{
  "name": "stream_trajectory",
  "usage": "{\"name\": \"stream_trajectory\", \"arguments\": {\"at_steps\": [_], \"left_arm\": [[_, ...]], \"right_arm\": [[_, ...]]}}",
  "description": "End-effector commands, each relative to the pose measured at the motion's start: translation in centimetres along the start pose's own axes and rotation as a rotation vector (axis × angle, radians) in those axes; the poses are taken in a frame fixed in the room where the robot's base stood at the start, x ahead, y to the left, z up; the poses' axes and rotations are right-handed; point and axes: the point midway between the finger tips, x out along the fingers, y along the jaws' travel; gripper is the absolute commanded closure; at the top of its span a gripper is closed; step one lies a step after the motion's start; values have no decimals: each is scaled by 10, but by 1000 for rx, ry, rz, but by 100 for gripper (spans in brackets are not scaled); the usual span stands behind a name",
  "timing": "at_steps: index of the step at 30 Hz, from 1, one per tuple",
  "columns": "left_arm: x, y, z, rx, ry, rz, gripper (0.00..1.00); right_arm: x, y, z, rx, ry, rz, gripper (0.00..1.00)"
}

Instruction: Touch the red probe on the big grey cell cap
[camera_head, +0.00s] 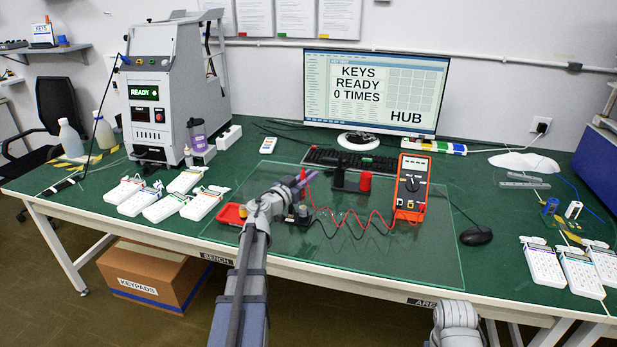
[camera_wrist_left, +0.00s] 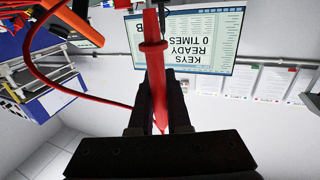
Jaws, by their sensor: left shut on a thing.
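My left gripper (camera_head: 303,181) is raised over the glass mat near the middle of the bench and is shut on the red probe (camera_wrist_left: 154,70). In the left wrist view the probe stands lengthwise between the fingers, with its flange beyond them; a red lead curves off to the left. In the head view only a little red shows by the fingertips. A small grey part (camera_head: 303,211) stands just right of my left wrist, partly hidden; I cannot tell whether it is the big grey cell cap. No touch with a cap shows. My right gripper is out of view.
An orange multimeter (camera_head: 412,188) stands right of the coiled red and black leads. A black stand (camera_head: 343,182) with a red cylinder (camera_head: 365,182) is behind them. A red tray (camera_head: 231,214) lies left of my arm. The glass mat's front right (camera_head: 420,265) is clear.

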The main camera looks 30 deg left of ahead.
Motion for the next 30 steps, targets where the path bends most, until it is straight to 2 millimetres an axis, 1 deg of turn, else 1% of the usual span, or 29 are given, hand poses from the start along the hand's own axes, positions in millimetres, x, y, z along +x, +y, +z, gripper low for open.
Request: {"name": "stream_trajectory", "arguments": {"at_steps": [30], "left_arm": [[0, 0, 8, 0, 0, 0, 100]], "right_arm": [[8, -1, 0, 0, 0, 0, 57]]}}
